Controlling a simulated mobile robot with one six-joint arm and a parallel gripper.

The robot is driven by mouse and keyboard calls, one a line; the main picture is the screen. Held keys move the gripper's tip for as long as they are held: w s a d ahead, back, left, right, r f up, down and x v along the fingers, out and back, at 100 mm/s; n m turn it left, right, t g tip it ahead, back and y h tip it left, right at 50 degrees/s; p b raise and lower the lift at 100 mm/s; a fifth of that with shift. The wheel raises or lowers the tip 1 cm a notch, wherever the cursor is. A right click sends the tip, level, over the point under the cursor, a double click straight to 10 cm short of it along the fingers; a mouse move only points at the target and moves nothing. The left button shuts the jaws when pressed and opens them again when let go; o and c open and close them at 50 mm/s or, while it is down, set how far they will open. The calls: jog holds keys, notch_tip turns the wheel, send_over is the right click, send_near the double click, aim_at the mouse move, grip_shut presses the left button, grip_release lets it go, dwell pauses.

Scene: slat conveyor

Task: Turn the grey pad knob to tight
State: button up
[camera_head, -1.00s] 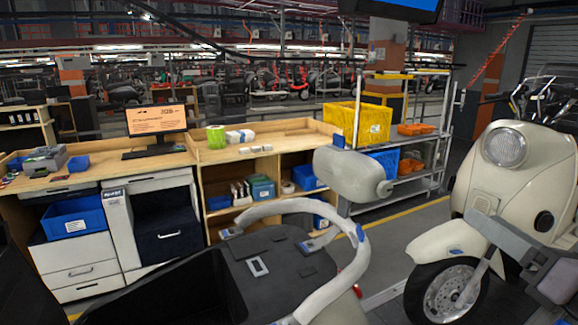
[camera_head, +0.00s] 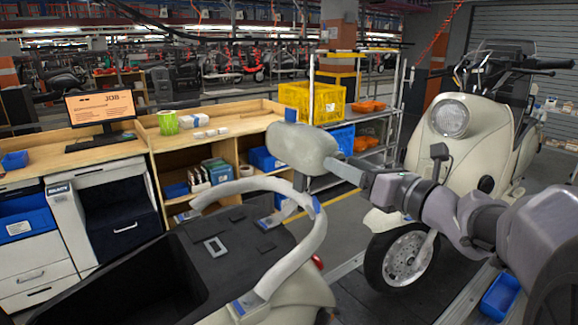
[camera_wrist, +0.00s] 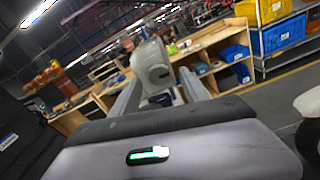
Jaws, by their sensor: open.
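The grey pad (camera_head: 300,148) stands above the curved white rail at the rear of the near scooter. In the wrist view the pad's rounded end (camera_wrist: 150,54) faces me, with a round grey knob (camera_wrist: 160,75) low on it. In the head view that knob is hidden behind my gripper. My gripper (camera_head: 346,168) reaches in from the right to the pad's right end. It also shows in the wrist view (camera_wrist: 159,76), open, with one finger on each side of the knob. I cannot tell whether the fingers touch it. The knob's setting is not readable.
The white rail (camera_head: 316,228) curves below the pad. A cream scooter (camera_head: 412,150) stands behind my arm on the right. A wooden bench (camera_head: 235,125) and a shelf with a yellow crate (camera_head: 312,103) are behind. Open floor lies between.

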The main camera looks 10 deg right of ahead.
jog(key=shift+w, duration=0.1)
grip_shut()
